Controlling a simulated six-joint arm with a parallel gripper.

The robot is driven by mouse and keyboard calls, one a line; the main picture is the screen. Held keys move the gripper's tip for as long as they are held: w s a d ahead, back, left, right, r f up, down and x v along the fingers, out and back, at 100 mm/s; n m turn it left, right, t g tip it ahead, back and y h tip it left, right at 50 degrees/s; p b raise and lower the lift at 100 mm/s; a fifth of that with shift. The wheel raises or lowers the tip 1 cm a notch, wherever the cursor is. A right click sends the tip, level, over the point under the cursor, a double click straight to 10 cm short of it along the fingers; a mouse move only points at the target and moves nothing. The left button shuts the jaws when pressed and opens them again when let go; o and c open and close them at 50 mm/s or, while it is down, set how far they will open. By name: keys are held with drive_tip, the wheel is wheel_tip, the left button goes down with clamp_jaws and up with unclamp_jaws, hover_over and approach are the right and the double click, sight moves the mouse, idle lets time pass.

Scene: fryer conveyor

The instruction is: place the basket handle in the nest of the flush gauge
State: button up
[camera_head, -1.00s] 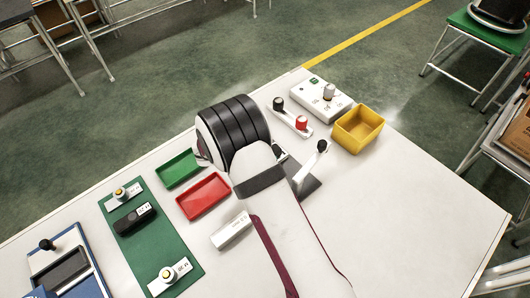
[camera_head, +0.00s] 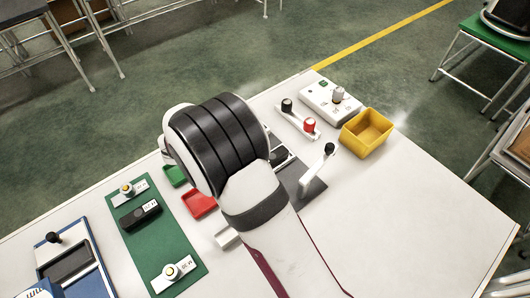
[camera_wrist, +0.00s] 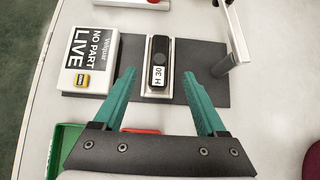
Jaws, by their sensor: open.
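A white display box (camera_wrist: 90,50) reading "NO PART" and "LIVE" stands left of the nest. My gripper (camera_wrist: 159,75) is open, with its teal fingers spread on both sides of the handle's near end, apart from it. My arm hides the gripper in the head view.
A green mat (camera_head: 172,243) at left holds a black labelled piece (camera_head: 140,215) between two knobbed blocks. Green (camera_head: 175,174) and red (camera_head: 198,203) trays lie beside my wrist. A yellow bin (camera_head: 366,131) stands at right. The right table area is clear.

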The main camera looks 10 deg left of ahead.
drive_tip(key=s+d+r+m+g+y, duration=0.1)
drive_tip(key=s+d+r+m+g, duration=0.2)
drive_tip(key=s+d+r+m, duration=0.35)
drive_tip(key=s+d+r+m+g+y, duration=0.1)
drive_tip(key=s+d+r+m+g, duration=0.25)
drive_tip(key=s+d+m, duration=0.55)
drive_tip(key=s+r+m+y, duration=0.2)
drive_tip(key=s+m+y, duration=0.4)
drive_tip(key=s+m, duration=0.6)
drive_tip(key=m, duration=0.5)
drive_tip(key=shift+s+r, duration=0.15)
